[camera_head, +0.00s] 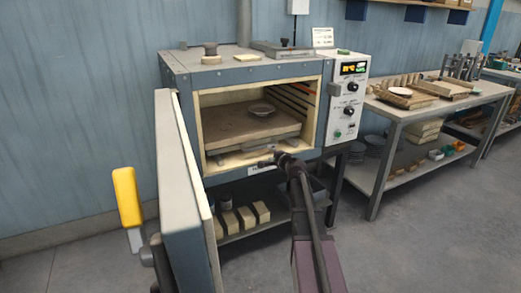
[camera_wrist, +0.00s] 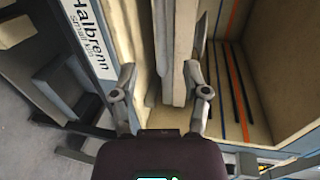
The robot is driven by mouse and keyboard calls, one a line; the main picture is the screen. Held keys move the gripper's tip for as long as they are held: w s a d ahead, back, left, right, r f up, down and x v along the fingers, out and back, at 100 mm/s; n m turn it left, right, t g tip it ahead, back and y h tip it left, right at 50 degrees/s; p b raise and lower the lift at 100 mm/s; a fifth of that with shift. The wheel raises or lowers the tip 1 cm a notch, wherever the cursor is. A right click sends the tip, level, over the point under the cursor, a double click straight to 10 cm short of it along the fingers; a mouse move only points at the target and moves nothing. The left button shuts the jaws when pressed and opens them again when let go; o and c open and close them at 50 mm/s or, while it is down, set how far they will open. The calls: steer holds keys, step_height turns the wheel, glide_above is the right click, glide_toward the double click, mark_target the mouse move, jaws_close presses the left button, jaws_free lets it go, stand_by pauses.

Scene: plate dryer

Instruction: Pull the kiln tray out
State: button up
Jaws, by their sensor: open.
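The kiln (camera_head: 240,80) stands with its door (camera_head: 183,185) swung open to the left. A grey bar (camera_head: 272,144) shows at the tray's front edge. My gripper (camera_head: 272,160) is at the lower front of the kiln mouth, near that edge. In the wrist view my gripper (camera_wrist: 163,97) has its fingers spread apart, with the tray's edge (camera_wrist: 182,50) ahead between them. I cannot tell whether either finger touches it.
The door carries a yellow handle (camera_head: 126,196) on its outer side. A control box (camera_head: 347,97) is on the kiln's right side. Blocks sit on the shelf (camera_head: 250,228) below. A grey workbench (camera_head: 395,108) stands to the right. Clear floor (camera_head: 420,240) lies front right.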

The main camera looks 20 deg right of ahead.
mark_target(261, 148)
steer(key=b+x, duration=0.2)
steer(key=x, duration=0.8)
steer(key=shift+w, duration=0.15)
jaws_close()
